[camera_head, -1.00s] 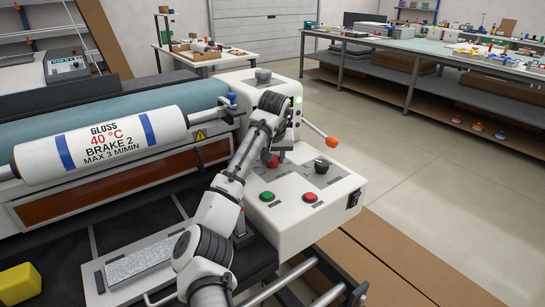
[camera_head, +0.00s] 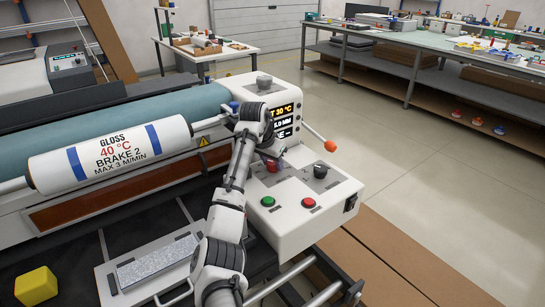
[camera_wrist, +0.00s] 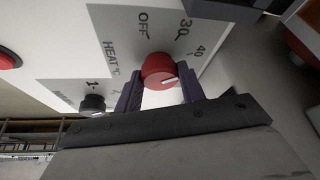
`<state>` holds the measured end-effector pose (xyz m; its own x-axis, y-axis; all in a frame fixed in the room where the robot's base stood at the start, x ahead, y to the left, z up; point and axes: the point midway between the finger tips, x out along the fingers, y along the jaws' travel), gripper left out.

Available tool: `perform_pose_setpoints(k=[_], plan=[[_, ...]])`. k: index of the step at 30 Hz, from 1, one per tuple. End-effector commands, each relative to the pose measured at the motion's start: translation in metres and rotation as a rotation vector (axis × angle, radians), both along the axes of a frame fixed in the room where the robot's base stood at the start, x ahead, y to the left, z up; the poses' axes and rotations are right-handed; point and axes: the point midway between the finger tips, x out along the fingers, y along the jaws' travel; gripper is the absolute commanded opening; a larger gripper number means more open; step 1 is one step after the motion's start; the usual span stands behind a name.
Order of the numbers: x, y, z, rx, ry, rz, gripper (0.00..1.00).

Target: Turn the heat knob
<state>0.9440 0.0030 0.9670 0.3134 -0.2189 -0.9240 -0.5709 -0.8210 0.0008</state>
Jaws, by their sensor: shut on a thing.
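The red heat knob (camera_wrist: 159,70) sits on a grey plate marked "HEAT °C", with OFF, 30 and 40 around it. Its white mark points to the right in the wrist view. My gripper (camera_wrist: 162,88) is shut on the knob, one dark finger on each side. In the head view the red knob (camera_head: 272,166) shows on the white control box (camera_head: 310,235), partly hidden by my gripper. The display (camera_head: 283,112) reads 30 °C on its top line, its left part hidden by my arm. The label on the roll (camera_head: 110,155) reads 40 °C, BRAKE 2.
A black knob (camera_head: 320,170), a green button (camera_head: 267,201) and a red button (camera_head: 308,203) are near the heat knob. An orange-tipped lever (camera_head: 330,146) sticks out on the right. A yellow cube (camera_head: 37,285) lies at lower left. The floor to the right is clear.

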Motion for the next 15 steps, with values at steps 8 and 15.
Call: perform_pose_setpoints(k=[8,15], plan=[[0.0007,0.0000,0.0019,0.000,-0.003,-0.111,0.16],[0.0009,0.0004,0.0011,0.001,-0.003,-0.140,0.16]])
